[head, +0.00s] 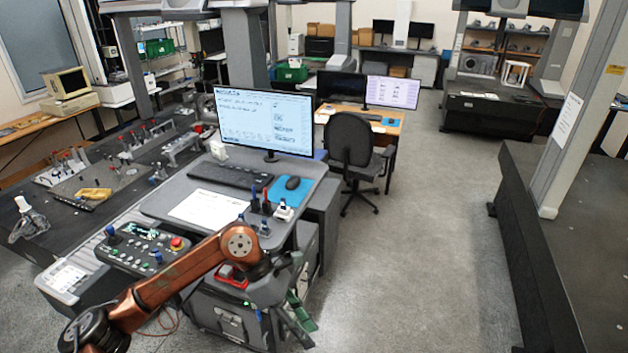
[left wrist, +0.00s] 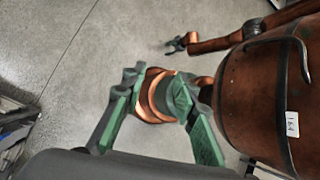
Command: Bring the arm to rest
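My left arm comes in from the lower left of the head view, and its left gripper (head: 300,315) hangs beside the front right of the desk cabinet. The left wrist view shows that gripper (left wrist: 155,88) with its green fingers spread apart and no object held between them. Copper-coloured parts of my own body show behind and to the right of the fingers. My right gripper (left wrist: 176,44) is small and dark at the top of the left wrist view, over the grey floor; its finger state is unclear. It does not show in the head view.
A grey desk (head: 152,206) carries a monitor (head: 262,120), keyboard (head: 232,175), mouse and control panel (head: 145,248). A dark cabinet (head: 225,318) stands close to the left gripper. An office chair (head: 352,150) is behind. Open floor (head: 430,250) lies to the right, before a dark machine base (head: 535,250).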

